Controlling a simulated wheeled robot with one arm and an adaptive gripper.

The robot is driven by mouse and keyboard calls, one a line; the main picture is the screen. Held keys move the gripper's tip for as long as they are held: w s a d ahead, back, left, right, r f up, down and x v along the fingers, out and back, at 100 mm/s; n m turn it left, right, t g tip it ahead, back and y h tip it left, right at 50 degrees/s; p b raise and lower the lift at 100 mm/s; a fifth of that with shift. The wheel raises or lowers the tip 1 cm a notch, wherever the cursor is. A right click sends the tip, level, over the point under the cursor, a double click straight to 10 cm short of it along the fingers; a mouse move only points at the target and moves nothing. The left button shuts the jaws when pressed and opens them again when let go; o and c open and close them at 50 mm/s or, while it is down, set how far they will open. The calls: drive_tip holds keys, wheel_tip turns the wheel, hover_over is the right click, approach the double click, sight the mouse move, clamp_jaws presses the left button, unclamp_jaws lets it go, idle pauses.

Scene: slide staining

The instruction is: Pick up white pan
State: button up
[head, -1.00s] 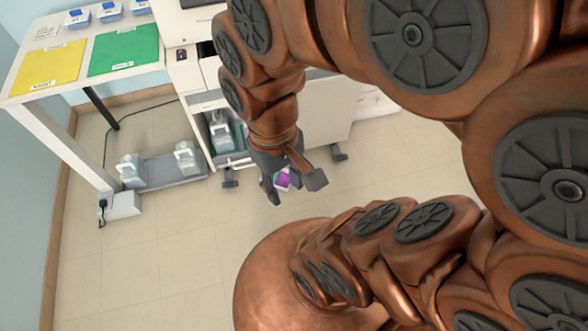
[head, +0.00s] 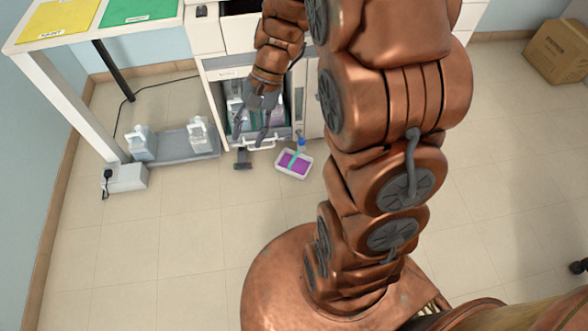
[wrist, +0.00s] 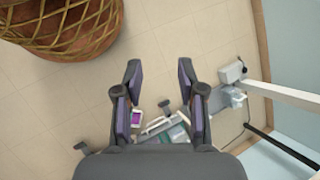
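The white pan (head: 293,165) is a small shallow tray with purple inside and a light blue strip across it. It appears to be on the floor in front of the white cabinet, tilted in the picture. In the wrist view the white pan (wrist: 137,117) shows small, beside the left finger. My gripper (head: 251,134) is left of the pan in the head view, in front of the open lower cabinet, pointing down. In the wrist view my gripper (wrist: 159,68) has its fingers wide apart with only floor between the tips. It is not touching the pan.
The white cabinet (head: 313,100) has an open lower compartment with bottles. A grey platform (head: 175,146) with white jugs stands left of it. A table with a yellow mat (head: 58,18) and a green mat (head: 138,10) is at upper left. A cardboard box (head: 560,50) is far right. Front floor is clear.

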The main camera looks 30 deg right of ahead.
drive_tip(key=w+d+f+m+t+y+b, duration=0.1)
drive_tip(key=w+d+f+m+b, duration=0.3)
drive_tip(key=f, duration=0.5)
drive_tip(key=w+d+f+m+t+y+b, duration=0.1)
drive_tip(key=w+d+f+y+b, duration=0.1)
drive_tip(key=w+f+b, duration=0.4)
drive_tip(key=m+t+h+b, duration=0.2)
drive_tip(key=m+t+b, duration=0.9)
drive_tip(key=m+b, duration=0.65)
approach(291, 173)
drive_tip(key=shift+w+a+r+n+b, duration=0.1)
drive_tip(key=shift+w+a+n+b, duration=0.2)
drive_tip(key=shift+w, duration=0.25)
drive_tip(key=shift+w+a+r+n+b, duration=0.1)
drive_tip(key=shift+w+a+n, duration=0.05)
drive_tip(key=shift+w+a, duration=0.35)
drive_tip(key=shift+w+d+f, duration=0.1)
drive_tip(key=shift+f, duration=0.1)
drive_tip(key=shift+w+a+f+b, duration=0.3)
drive_tip(key=shift+w+b, duration=0.1)
drive_tip(key=shift+w, duration=0.1)
drive_tip(key=shift+w+r+b+x, duration=0.1)
drive_tip(key=shift+r+b+x, duration=0.1)
drive_tip(key=shift+b+x, duration=1)
drive_tip(key=shift+w+r+b+x, duration=0.2)
drive_tip(key=shift+b+x, duration=0.45)
drive_tip(key=shift+x, duration=0.9)
drive_tip(key=shift+w+a, duration=0.15)
drive_tip(key=shift+w, duration=0.15)
